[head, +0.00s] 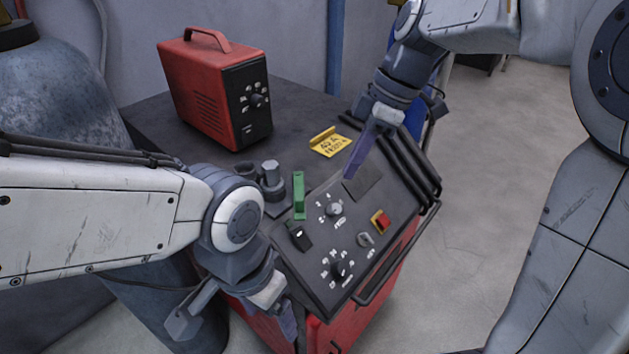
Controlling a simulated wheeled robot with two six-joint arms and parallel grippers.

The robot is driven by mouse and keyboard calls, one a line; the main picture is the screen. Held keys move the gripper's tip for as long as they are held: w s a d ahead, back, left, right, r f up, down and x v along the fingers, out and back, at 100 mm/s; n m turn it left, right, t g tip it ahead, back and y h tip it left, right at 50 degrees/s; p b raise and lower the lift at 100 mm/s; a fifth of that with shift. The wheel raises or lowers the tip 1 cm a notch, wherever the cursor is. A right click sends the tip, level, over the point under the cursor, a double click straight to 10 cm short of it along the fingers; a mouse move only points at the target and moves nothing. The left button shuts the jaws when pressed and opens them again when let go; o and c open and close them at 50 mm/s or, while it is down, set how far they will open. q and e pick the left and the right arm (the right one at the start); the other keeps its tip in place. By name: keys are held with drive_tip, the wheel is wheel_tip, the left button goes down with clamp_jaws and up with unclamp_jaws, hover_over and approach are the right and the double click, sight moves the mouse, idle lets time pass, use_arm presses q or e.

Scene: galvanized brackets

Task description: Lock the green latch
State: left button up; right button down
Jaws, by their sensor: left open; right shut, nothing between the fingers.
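The green latch (299,197) stands up at the far left corner of the dark control panel (311,269). Whether it is locked I cannot tell. My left gripper (237,318) is open and empty, low at the panel's near left side, well below the latch in the picture. My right gripper (356,165) is shut and empty over the panel's far edge, to the right of the latch and apart from it.
The panel carries knobs, a black rocker switch (299,237) and a red button (381,221). A grey cylinder (271,176) stands just left of the latch. Open floor lies right.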

drive_tip(key=shift+w+d+r+n, duration=0.55)
drive_tip(key=shift+w+d+n, duration=0.05)
drive_tip(key=shift+w+d, duration=0.25)
drive_tip(key=a+f+p, duration=0.4)
drive_tip(key=a+f, duration=0.4)
drive_tip(key=f, duration=0.1)
drive_tip(key=shift+f, duration=0.15)
drive_tip(key=shift+d, duration=0.1)
